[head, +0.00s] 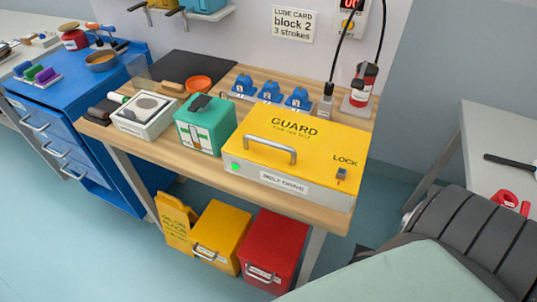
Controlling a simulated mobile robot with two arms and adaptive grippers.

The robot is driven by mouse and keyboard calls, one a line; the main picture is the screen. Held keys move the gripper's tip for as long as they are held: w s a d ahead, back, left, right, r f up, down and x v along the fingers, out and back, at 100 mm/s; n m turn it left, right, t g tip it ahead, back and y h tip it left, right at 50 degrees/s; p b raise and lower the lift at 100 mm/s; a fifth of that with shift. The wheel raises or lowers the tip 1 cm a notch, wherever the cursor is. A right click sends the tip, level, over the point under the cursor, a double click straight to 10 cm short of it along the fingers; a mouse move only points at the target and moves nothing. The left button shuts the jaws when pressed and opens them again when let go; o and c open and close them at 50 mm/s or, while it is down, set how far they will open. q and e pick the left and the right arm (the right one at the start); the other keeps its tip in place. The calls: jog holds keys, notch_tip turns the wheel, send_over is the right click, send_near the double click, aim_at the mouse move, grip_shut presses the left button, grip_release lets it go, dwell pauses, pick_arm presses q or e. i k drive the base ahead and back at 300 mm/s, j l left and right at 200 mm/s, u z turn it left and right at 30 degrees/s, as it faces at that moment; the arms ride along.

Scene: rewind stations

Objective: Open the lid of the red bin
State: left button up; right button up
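The red bin (275,244) stands on the floor under the front right part of the wooden bench, to the right of a yellow bin. Its lid looks shut, and a metal handle (263,274) is on its front face. Neither of my grippers is in view. I cannot see inside the red bin.
The yellow bin (221,231) stands close beside the red one, with a yellow floor sign (173,221) further left. The bench leg (313,256) is just right of the red bin. The bench (190,160) overhangs the bins. Floor in front (100,255) is clear.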

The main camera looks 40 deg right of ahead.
aim_at(274, 243)
jog(key=k+l, duration=0.6)
jog(key=k, duration=0.15)
jog(key=l+z, duration=0.2)
jog(key=k+j+z, duration=0.1)
jog(key=j+z, duration=0.2)
jog(key=j, duration=0.15)
jog(key=k+j+z, duration=0.1)
jog(key=j+z, duration=0.2)
jog(key=j, duration=0.15)
